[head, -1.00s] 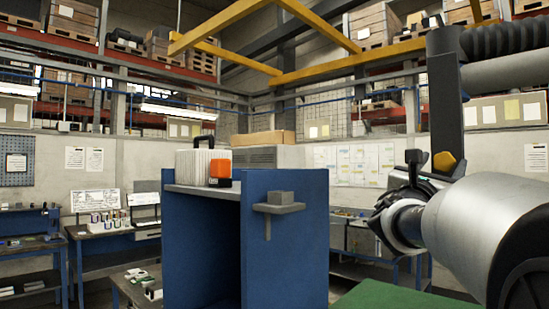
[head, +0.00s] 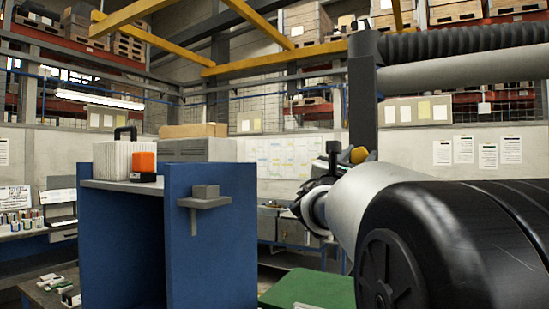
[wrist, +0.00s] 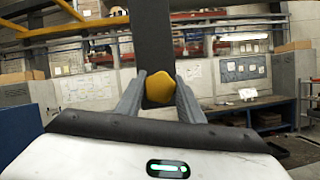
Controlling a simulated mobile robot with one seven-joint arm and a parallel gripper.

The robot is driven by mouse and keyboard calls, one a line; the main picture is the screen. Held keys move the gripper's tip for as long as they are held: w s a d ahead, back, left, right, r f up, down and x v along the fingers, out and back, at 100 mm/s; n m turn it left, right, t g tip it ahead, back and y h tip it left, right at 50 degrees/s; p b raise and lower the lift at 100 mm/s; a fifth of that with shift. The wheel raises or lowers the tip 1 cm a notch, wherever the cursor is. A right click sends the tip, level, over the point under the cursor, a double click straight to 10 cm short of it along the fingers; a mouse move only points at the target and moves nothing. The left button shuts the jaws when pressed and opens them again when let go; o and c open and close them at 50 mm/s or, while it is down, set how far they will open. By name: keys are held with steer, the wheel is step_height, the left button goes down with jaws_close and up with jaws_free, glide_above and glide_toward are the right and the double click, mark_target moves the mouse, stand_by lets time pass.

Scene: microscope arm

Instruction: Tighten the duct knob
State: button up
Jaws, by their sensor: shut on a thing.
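The yellow duct knob (wrist: 159,87) sits between my two fingers, against the dark upright post (wrist: 153,30) in the wrist view. My gripper (wrist: 160,92) is shut on it, one finger on each side. In the head view, yellow (head: 358,155) shows beside my gripper (head: 338,157), low on the post (head: 363,90). The ribbed duct hose (head: 460,45) runs right from the post's top. My arm hides part of the post.
A blue cabinet (head: 213,255) with a small grey bracket (head: 205,201) stands left of my arm. It bears a white ribbed box and an orange block (head: 143,162). A green surface (head: 315,289) lies below the gripper. Workbenches and shelves stand behind.

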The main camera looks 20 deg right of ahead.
steer(key=shift+f+m, duration=0.1)
steer(key=shift+m, duration=0.2)
steer(key=m+g+b, duration=0.1)
steer(key=m, duration=0.1)
steer(key=m+g+b, duration=0.1)
steer(key=m+b, duration=0.1)
steer(key=m, duration=0.1)
steer(key=shift+g+h, duration=0.4)
steer(key=m+g+b, duration=0.1)
steer(key=m+g, duration=0.1)
steer(key=m, duration=0.3)
steer(key=shift+m, duration=0.3)
steer(key=m+g+y, duration=0.1)
steer(key=m, duration=0.2)
steer(key=m+g+y, duration=0.1)
steer(key=m, duration=0.1)
steer(key=shift+m, duration=0.4)
steer(key=m+y, duration=0.1)
steer(key=m, duration=0.2)
steer(key=shift+m+p, duration=0.3)
steer(key=shift+p, duration=0.05)
steer(key=shift+y, duration=0.3)
steer(key=o, duration=1.1)
steer(key=shift+c, duration=0.2)
